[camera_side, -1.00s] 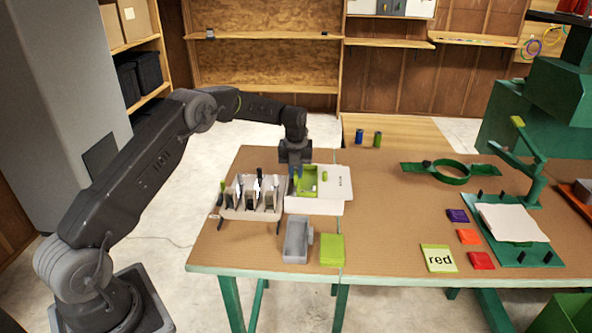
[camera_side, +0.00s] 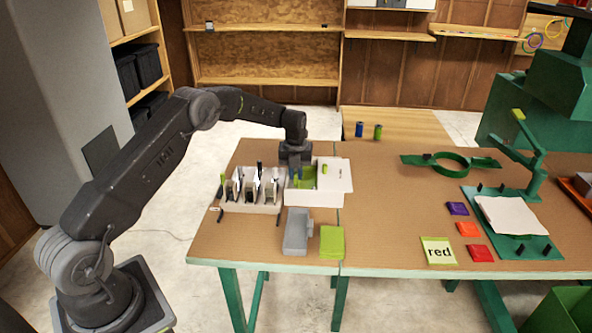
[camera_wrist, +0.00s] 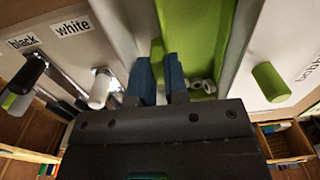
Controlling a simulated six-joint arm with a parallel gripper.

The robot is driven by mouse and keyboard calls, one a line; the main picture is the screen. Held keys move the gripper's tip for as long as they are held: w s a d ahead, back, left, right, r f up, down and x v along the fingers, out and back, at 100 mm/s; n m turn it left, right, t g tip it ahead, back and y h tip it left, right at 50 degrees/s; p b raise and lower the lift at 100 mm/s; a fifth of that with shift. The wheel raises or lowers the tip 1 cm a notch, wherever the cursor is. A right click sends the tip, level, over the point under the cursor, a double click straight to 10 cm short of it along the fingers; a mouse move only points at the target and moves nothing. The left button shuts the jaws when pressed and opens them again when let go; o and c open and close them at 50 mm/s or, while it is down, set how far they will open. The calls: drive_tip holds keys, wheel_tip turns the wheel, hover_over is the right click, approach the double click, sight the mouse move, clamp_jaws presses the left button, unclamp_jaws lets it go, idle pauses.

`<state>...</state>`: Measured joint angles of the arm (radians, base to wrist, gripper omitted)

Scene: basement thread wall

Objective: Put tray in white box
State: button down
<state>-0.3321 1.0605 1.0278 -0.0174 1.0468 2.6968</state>
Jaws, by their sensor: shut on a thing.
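A bright green tray (camera_side: 307,177) sits within the white box (camera_side: 325,198) in the side view, its upper part visible. My gripper (camera_side: 294,174) points down at the left part of the box. In the wrist view my blue fingers (camera_wrist: 160,79) are shut on the tray's left wall; the tray's green floor (camera_wrist: 198,35) shows to their right, with small round grey pieces on it. White box walls (camera_wrist: 242,45) flank the tray. Whether the tray's underside touches the box floor is hidden.
A white rack (camera_side: 250,205) with several black and white upright items stands close left of the box; its labels read black and white. A grey container (camera_side: 297,231) and a green block (camera_side: 332,242) lie in front.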

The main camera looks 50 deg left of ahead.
drive_tip(key=c, duration=1.1)
unclamp_jaws()
drive_tip(key=shift+o, duration=0.2)
drive_tip(key=shift+a, duration=0.1)
drive_tip(key=shift+r, duration=3.5)
